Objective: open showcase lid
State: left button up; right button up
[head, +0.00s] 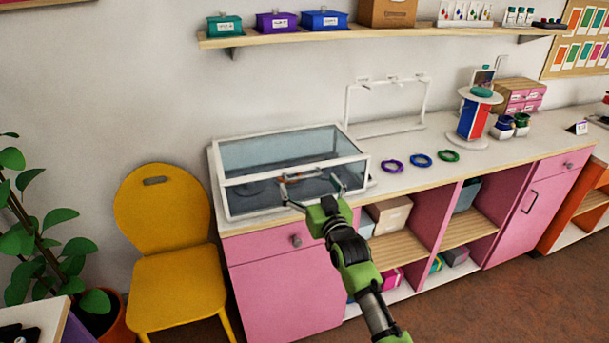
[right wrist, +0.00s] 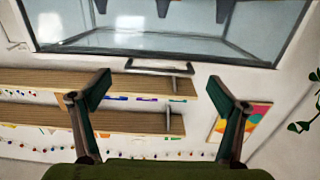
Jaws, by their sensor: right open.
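The showcase (head: 224,201) is a glass box with a white frame at the left end of the counter. Its glazed lid looks shut, with a thin handle (head: 298,177) at the front edge. My right gripper (head: 316,194) is open and empty in front of the showcase, with its fingers spread near the handle. In the right wrist view the handle (right wrist: 158,72) lies beyond the gap between the right fingertips (right wrist: 161,90), with no contact visible. My left gripper is out of view.
Purple, blue and green rings (head: 421,160) lie on the counter (head: 400,183) right of the showcase. A white rack (head: 388,127) stands behind it. A yellow chair (head: 165,210) and a plant (head: 40,220) are at the left. A wall shelf (head: 300,36) holds boxes above.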

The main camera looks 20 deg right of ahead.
aim_at(305, 177)
jog(key=shift+w, duration=2)
